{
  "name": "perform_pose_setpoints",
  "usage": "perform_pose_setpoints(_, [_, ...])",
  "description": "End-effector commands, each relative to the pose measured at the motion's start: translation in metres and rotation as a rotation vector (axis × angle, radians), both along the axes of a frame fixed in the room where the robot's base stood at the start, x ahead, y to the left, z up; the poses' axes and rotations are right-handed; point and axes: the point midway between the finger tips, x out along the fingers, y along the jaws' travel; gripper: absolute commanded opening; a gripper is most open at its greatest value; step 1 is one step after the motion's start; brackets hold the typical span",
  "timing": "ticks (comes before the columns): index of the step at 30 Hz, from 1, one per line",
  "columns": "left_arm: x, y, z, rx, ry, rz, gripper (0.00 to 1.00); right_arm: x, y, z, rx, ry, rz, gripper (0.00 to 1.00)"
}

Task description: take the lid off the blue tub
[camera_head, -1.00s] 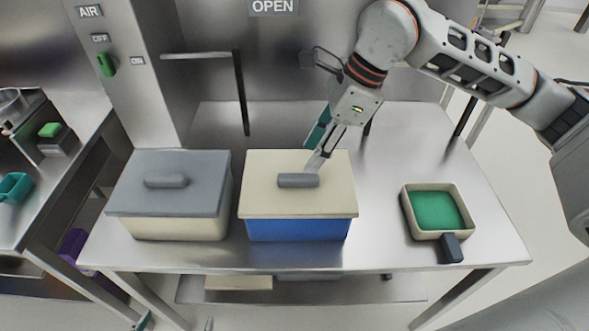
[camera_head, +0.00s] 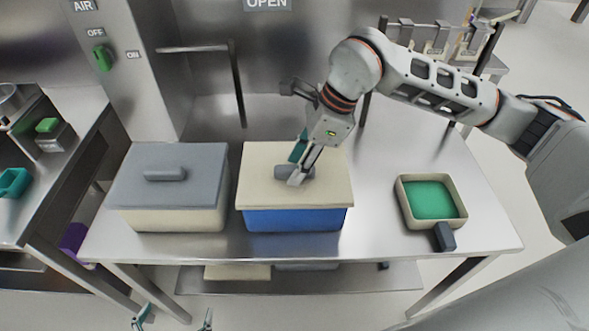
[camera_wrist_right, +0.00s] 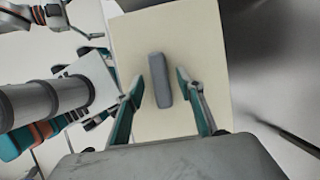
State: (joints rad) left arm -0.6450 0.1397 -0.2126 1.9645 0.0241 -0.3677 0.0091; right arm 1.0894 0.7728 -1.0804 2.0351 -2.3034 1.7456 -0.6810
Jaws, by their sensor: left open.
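The blue tub (camera_head: 295,219) stands on the steel table with its cream lid (camera_head: 262,158) on. A grey bar handle (camera_head: 284,173) sits on top of the lid; it also shows in the right wrist view (camera_wrist_right: 160,80). My right gripper (camera_head: 298,176) is at the handle, coming from above. In the right wrist view its fingers (camera_wrist_right: 161,84) are spread, one on each side of the handle, with a gap on both sides. My left gripper (camera_head: 175,318) is low at the bottom edge, in front of the table, with fingers apart and empty.
A cream tub with a grey lid (camera_head: 168,176) stands close to the left of the blue tub. A cream tray with a green inside and dark handle (camera_head: 432,199) is at the right. Bare table (camera_head: 370,215) lies between. A post and rail (camera_head: 238,85) rise behind.

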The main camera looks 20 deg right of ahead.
Motion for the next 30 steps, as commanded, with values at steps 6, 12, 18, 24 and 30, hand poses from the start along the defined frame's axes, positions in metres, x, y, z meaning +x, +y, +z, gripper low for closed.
perform_pose_setpoints(6, [-0.0015, 0.0, -0.004, 0.0, 0.003, 0.0, 1.0, 0.0, -0.0003, -0.0027, -0.001, 0.0, 0.0, 0.38])
perform_pose_setpoints(12, [-0.0034, 0.0002, -0.0084, 0.001, 0.008, 0.0, 1.0, 0.0001, -0.0003, -0.0046, 0.0, -0.001, 0.0, 0.38])
perform_pose_setpoints(18, [-0.0042, 0.0004, -0.0097, 0.002, 0.011, 0.0, 1.0, 0.0001, -0.0003, -0.0046, 0.0, -0.001, 0.0, 0.38])
perform_pose_setpoints(24, [-0.0041, 0.0003, -0.0095, 0.002, 0.011, 0.0, 1.0, 0.0, -0.0002, -0.0045, 0.0, 0.0, 0.0, 0.12])
perform_pose_setpoints(30, [-0.0039, 0.0003, -0.0092, 0.001, 0.01, 0.0, 1.0, 0.0003, -0.0001, -0.0042, 0.001, -0.001, 0.0, 0.0])
